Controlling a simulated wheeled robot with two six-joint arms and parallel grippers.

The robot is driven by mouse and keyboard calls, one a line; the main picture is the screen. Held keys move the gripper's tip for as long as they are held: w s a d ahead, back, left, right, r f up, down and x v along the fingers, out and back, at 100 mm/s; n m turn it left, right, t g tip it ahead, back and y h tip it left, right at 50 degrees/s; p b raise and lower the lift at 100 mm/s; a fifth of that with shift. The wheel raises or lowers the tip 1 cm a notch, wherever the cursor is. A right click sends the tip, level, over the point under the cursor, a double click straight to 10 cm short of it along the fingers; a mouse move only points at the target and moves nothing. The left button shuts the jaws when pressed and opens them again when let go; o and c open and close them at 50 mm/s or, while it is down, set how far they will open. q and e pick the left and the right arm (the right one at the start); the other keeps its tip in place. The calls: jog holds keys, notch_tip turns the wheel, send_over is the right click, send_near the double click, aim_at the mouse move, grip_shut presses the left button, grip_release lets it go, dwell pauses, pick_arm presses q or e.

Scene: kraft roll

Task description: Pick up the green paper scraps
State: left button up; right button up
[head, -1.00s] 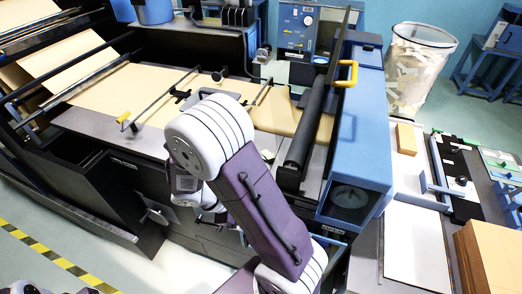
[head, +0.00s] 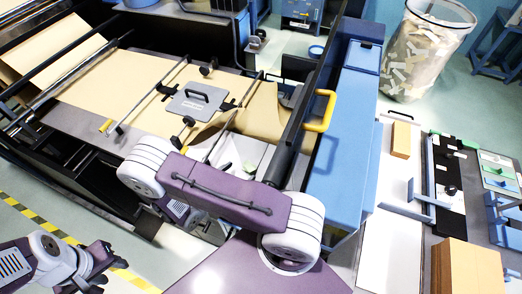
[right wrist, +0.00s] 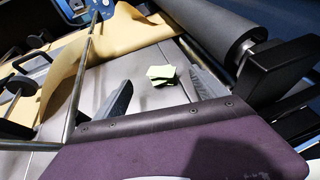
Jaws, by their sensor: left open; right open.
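The green paper scraps (right wrist: 161,75) lie in a small overlapping pile on a grey metal surface in the right wrist view. In the head view a small bit of green (head: 249,168) shows just above my purple right arm link. My right gripper (right wrist: 160,80) is open, with one finger on each side of the scraps in the picture. I cannot tell its height above them. In the head view the right gripper is hidden by my arm. My left gripper (head: 100,262) is open and empty at the lower left, far from the scraps.
Brown kraft paper (head: 130,80) lies across the machine bed, with a torn, curled edge (right wrist: 65,78) beside the scraps. A dark roller (right wrist: 205,25) and metal rods stand close by. A blue housing (head: 345,140) with a yellow handle (head: 322,110) is to the right.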

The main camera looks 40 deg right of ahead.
jog(key=shift+d, duration=0.1)
jog(key=shift+s+r+h+p, duration=0.1)
jog(key=shift+h+p, duration=0.2)
jog(key=shift+p, duration=0.65)
jog(key=p+x, duration=0.1)
jog(key=x, duration=0.2)
jog(key=p+x, duration=0.1)
jog(key=x, duration=0.2)
jog(key=shift+f+p, duration=0.35)
jog(key=shift+d+f, duration=0.2)
jog(key=shift+f, duration=0.05)
pick_arm(q)
jog(key=r, duration=0.1)
jog(key=a+r, duration=0.1)
jog(key=r, duration=0.1)
jog(key=a+r, duration=0.1)
jog(key=shift+s+a+r, duration=0.1)
jog(key=shift+s+r, duration=0.15)
jog(key=shift+s, duration=0.05)
pick_arm(e)
jog(key=shift+w, duration=0.2)
jog(key=shift+d+f, duration=0.1)
jog(key=shift+d, duration=0.05)
jog(key=c, duration=1.4)
